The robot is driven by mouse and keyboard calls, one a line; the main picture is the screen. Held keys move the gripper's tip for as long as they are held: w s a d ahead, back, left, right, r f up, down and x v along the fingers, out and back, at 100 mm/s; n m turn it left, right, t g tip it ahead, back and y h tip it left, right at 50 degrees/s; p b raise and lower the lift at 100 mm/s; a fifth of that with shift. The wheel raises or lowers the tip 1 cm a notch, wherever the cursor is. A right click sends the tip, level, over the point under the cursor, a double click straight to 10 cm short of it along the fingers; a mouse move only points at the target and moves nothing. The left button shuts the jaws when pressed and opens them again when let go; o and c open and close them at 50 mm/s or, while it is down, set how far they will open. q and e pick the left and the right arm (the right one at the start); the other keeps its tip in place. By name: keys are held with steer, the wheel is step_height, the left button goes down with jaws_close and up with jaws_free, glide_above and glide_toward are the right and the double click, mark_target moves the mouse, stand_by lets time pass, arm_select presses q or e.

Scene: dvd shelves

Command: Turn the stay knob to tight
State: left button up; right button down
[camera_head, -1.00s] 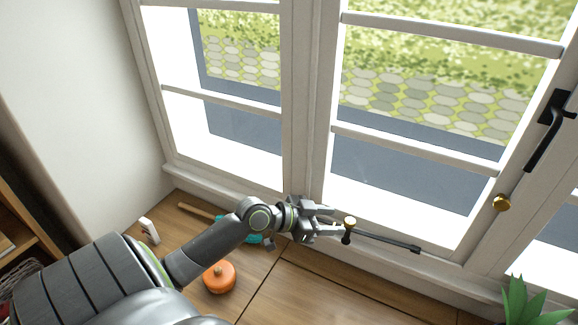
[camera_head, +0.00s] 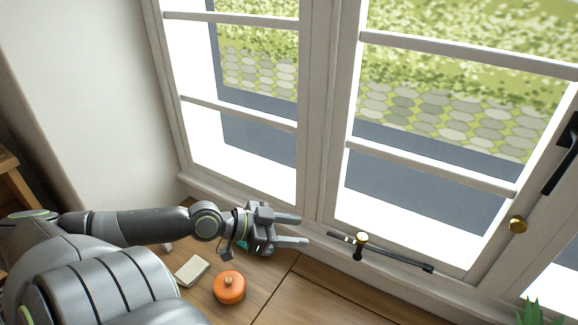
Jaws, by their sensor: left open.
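The stay knob (camera_head: 361,239) is a small brass knob on a black mount at the lower window frame. The black stay bar (camera_head: 398,257) runs from it to the right along the sill. My left gripper (camera_head: 305,230) is open and empty, left of the knob and apart from it, with its fingers pointing right. My right gripper is not in view.
A brass knob (camera_head: 518,225) and a black handle (camera_head: 563,160) are on the window frame at right. A green plant (camera_head: 540,312) stands at the lower right.

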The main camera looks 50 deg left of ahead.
arm_select(q)
steer(key=shift+s+a+r, duration=0.15)
steer(key=shift+s+a, duration=0.05)
steer(key=shift+s, duration=0.15)
stand_by(0.5)
